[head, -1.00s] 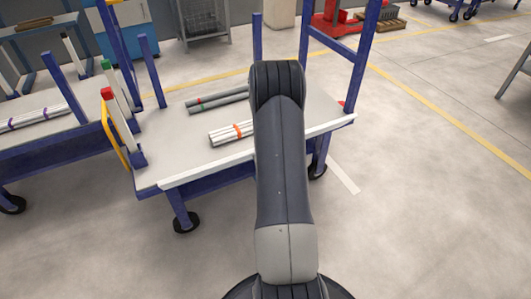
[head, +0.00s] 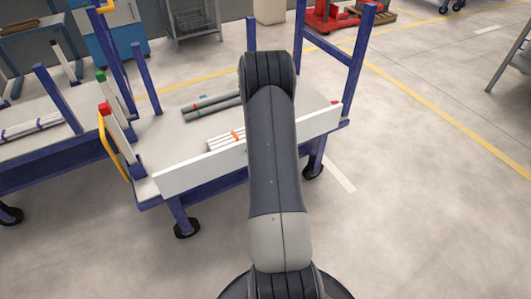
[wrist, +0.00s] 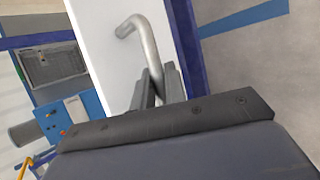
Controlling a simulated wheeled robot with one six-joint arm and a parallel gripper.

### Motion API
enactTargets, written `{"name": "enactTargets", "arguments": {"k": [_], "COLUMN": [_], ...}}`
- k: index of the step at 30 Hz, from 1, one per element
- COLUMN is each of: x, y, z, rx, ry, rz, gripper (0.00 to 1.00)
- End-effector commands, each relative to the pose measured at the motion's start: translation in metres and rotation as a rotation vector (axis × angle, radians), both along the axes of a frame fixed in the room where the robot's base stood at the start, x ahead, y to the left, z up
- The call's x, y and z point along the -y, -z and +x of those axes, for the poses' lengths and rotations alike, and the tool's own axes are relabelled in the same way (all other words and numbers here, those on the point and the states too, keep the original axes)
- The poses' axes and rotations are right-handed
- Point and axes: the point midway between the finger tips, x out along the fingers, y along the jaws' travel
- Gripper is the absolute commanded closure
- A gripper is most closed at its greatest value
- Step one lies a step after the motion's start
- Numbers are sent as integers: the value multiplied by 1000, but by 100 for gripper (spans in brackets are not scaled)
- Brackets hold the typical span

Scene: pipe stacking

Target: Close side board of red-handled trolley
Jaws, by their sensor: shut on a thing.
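The red-handled trolley (head: 146,190) stands ahead, with a red-capped post (head: 104,109) at its left end. Its white side board (head: 190,172) runs along the near edge and shows its broad face, raised above the deck edge; its exact tilt is hard to tell. My arm covers the middle of the board. In the wrist view the white board (wrist: 105,45) carries a bent metal handle (wrist: 147,45). My gripper (wrist: 160,84) is shut on the handle's lower part. The gripper is hidden behind my arm in the head view.
White pipes with an orange band (head: 226,141) and grey pipes (head: 210,107) lie on the deck behind the board. Another trolley with a green-capped post (head: 101,76) stands close at the left. Open floor (head: 430,210) lies to the right.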

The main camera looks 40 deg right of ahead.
Motion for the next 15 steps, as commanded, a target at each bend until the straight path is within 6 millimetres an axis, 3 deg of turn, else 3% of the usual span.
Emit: {"name": "enactTargets", "arguments": {"k": [11, 12, 15], "x": [2, 2, 2], "y": [-3, -3, -3], "z": [3, 3, 3], "rx": [7, 7, 6], "ry": [0, 0, -1], "rz": [-5, -5, -5], "gripper": [100, 87, 78]}}
